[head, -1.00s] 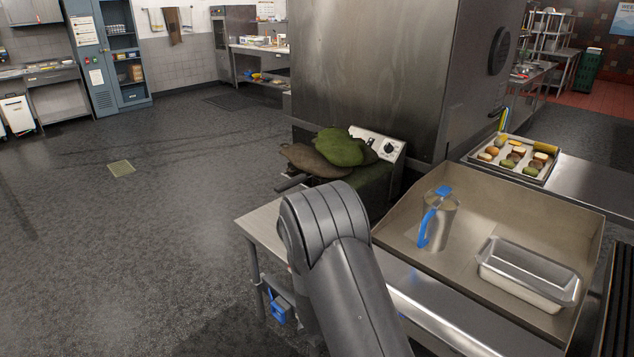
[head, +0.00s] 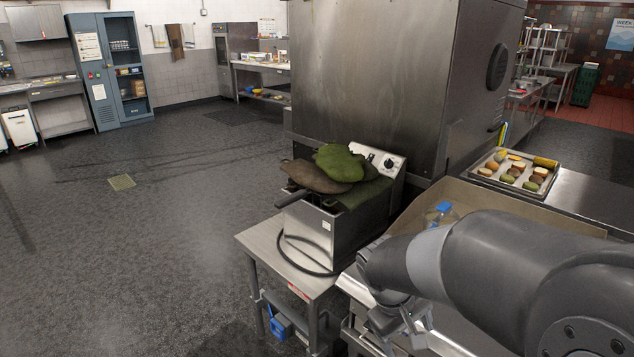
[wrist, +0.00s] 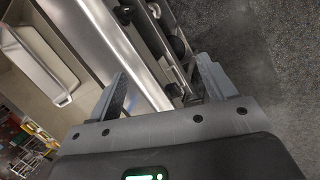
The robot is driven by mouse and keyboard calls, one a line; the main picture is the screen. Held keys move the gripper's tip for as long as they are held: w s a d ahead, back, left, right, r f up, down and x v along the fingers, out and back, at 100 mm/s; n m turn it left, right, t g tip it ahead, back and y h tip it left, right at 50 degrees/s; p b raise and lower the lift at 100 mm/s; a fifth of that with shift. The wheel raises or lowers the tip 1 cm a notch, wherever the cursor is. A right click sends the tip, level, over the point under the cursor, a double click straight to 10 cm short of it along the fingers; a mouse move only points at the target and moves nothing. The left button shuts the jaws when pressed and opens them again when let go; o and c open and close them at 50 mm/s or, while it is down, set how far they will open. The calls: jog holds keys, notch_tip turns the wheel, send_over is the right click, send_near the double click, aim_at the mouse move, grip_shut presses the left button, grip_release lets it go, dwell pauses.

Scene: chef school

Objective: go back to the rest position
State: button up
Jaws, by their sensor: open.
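My gripper (head: 402,325) is at the lower middle right of the head view, hanging beside the front edge of the steel counter. In the wrist view my gripper (wrist: 160,85) has its two fingers wide apart with nothing between them. Below the fingers show the counter's metal edge and dark knobs. My arm reaches across the right of the head view and hides most of the tray area behind it.
A deep fryer (head: 330,225) with green and brown cloth-like items (head: 340,162) on top stands left of my gripper. A jug with a blue lid (head: 440,212) is partly hidden by my arm. A metal pan (wrist: 38,62) shows in the wrist view. A food tray (head: 515,173) sits behind.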

jog(key=s+a+r+m+t+y, duration=0.2)
jog(key=s+r+m+t+y, duration=0.2)
jog(key=s+r, duration=0.7)
jog(key=shift+a+r+m+t, duration=0.3)
jog(key=shift+r+m+t, duration=0.3)
jog(key=shift+r+t, duration=0.1)
jog(key=shift+c, duration=0.3)
dwell(0.8)
